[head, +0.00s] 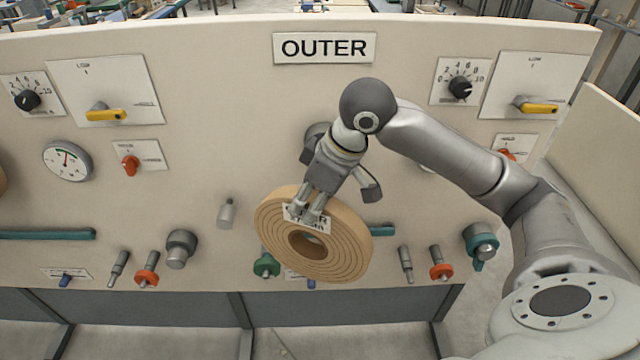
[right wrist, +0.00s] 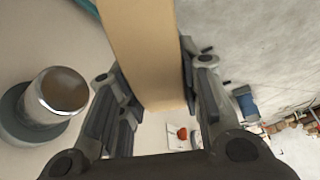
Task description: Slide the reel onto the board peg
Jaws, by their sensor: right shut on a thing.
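The tan, ringed reel (head: 346,248) is in front of the lower middle of the board in the head view, its face with a centre hole turned toward me. My right gripper (head: 308,214) is shut on its upper rim, its fingers partly covering a white label on the face. In the right wrist view the reel (right wrist: 145,50) shows edge-on between the fingers. A silver-ended peg with a dark collar (right wrist: 62,92) stands left of it there, apart from it. The head view does not show whether a peg lies behind the reel. My left gripper is not in view.
The upright board (head: 210,75) carries an OUTER sign (head: 324,48), a grey stub (head: 227,213) and a dark round fitting (head: 181,248) left of the reel. A green knob (head: 266,265) and teal bar (head: 382,230) lie close to the reel. Several knobs and levers stick out elsewhere.

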